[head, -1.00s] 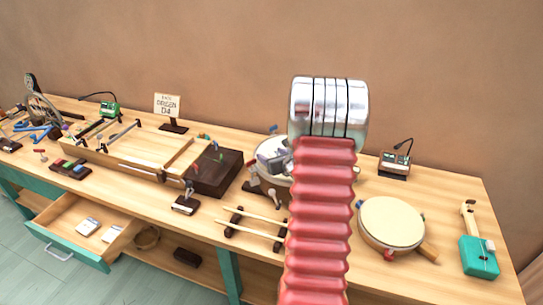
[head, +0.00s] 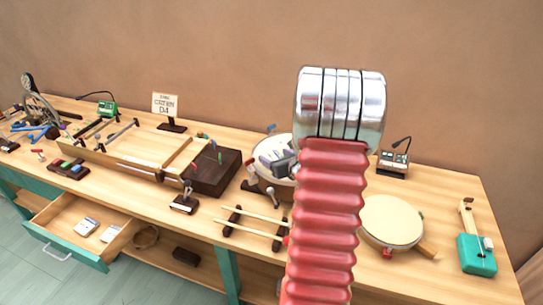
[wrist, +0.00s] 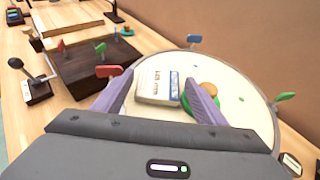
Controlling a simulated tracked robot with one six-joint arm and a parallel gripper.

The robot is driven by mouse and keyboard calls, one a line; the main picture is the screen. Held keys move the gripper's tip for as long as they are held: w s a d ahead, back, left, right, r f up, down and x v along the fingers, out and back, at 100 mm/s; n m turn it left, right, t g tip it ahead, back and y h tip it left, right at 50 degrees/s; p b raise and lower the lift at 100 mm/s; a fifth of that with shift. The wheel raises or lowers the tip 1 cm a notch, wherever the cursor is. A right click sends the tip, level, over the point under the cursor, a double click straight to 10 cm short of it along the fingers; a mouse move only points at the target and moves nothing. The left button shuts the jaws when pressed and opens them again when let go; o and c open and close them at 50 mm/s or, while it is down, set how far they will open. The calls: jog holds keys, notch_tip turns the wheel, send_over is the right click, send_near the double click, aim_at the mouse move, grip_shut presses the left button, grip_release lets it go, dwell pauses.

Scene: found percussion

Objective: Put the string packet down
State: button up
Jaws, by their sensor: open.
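The string packet (wrist: 155,86), white with dark print and a blue strip, appears to lie on the pale round drum head (wrist: 240,125). My gripper (wrist: 159,82) is open over the drum, with one purple-grey finger on each side of the packet. A gap shows to the left finger; contact at the right finger cannot be told. In the head view my gripper (head: 278,158) is small at the round drum (head: 262,181), and my arm hides the drum's right side.
A green piece with an orange knob (wrist: 206,92) sits by the right finger. Coloured pegs stand around the drum rim. A dark wooden block (head: 216,173) is left of the drum; beaters (head: 255,225) lie in front. The open drawer (head: 70,215) holds two pale packets.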

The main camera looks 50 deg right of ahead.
jog(key=shift+v, duration=3.5)
jog(key=shift+w, duration=0.1)
jog(key=w+a+r+n+y, duration=0.25)
jog(key=a+n, duration=0.25)
jog(key=a, duration=0.3)
jog(key=w+a+r+n+y, duration=0.2)
jog(key=a+n+y, duration=0.15)
jog(key=a, duration=0.45)
jog(key=w+a+r+n+y, duration=0.25)
jog(key=a+n, duration=0.25)
jog(key=a, duration=0.3)
jog(key=s+a+r+n+g+y, duration=0.1)
jog(key=s+a+n+g, duration=0.3)
jog(key=a+n, duration=0.5)
jog(key=s+a+r+n+g, duration=0.1)
jog(key=s+a+n+g, duration=0.1)
jog(key=s+a+n, duration=0.6)
jog(key=s+a+r+n+h, duration=0.2)
jog(key=s+r+n+h, duration=0.1)
jog(key=s+n, duration=0.4)
jog(key=n+h, duration=0.1)
jog(key=n, duration=0.2)
jog(key=shift+a+g, duration=0.35)
jog(key=shift+g, duration=0.05)
